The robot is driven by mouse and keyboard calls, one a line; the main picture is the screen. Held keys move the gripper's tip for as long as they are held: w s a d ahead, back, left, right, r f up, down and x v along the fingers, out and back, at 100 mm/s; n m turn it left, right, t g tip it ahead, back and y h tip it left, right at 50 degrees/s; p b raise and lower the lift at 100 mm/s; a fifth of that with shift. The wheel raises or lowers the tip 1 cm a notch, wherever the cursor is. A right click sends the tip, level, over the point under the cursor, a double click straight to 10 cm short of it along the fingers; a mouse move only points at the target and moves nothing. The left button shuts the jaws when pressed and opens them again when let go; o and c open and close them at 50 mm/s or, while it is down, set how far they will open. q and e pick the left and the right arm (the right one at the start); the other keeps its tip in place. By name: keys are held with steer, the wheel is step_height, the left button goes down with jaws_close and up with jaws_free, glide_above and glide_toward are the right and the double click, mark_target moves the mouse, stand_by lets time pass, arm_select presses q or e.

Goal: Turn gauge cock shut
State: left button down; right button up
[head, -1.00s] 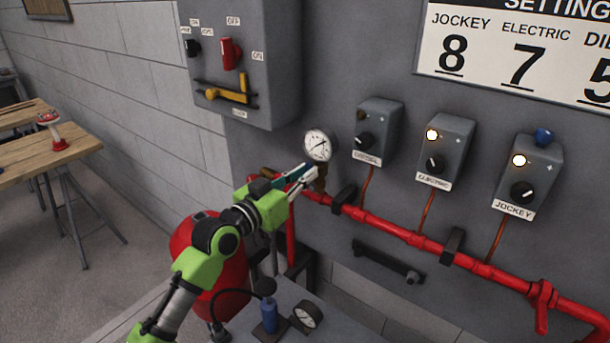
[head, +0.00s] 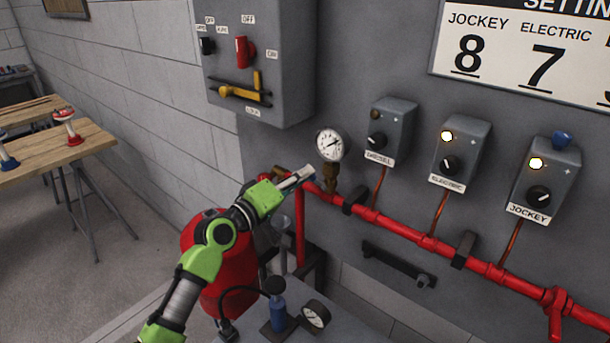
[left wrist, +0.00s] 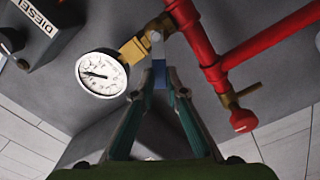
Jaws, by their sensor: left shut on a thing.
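The round white pressure gauge (head: 331,145) stands on a brass fitting above the red pipe. It also shows in the left wrist view (left wrist: 102,74). The gauge cock (left wrist: 135,49) is brass, beside the gauge, with a metal lever that has a blue grip (left wrist: 159,76). My left gripper (head: 308,173) is just left of and below the gauge in the head view. In the left wrist view its fingertips (left wrist: 159,82) are shut on the blue grip, one on each side. The head view does not show the lever clearly. My right gripper is not in view.
The red pipe (head: 400,232) runs along the grey wall below the diesel (head: 390,128), electric (head: 453,150) and jockey (head: 545,180) boxes. A switch cabinet (head: 290,70) is above left. A wooden table (head: 80,145) is at left.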

arm_select(q)
steer(key=shift+w+a+f+n, duration=0.1)
steer(key=shift+f+n, duration=0.35)
steer(key=shift+n, duration=0.6)
steer(key=shift+w+a+f+n, duration=0.1)
steer(key=shift+f+n, duration=0.4)
steer(key=shift+n, duration=0.6)
steer(key=shift+a+f+n, duration=0.1)
steer(key=shift+f+n, duration=0.35)
steer(key=shift+n, duration=0.6)
steer(key=c, duration=2)
jaws_free()
steer(key=shift+f, duration=0.1)
steer(key=shift+a, duration=0.1)
steer(key=v, duration=1.2)
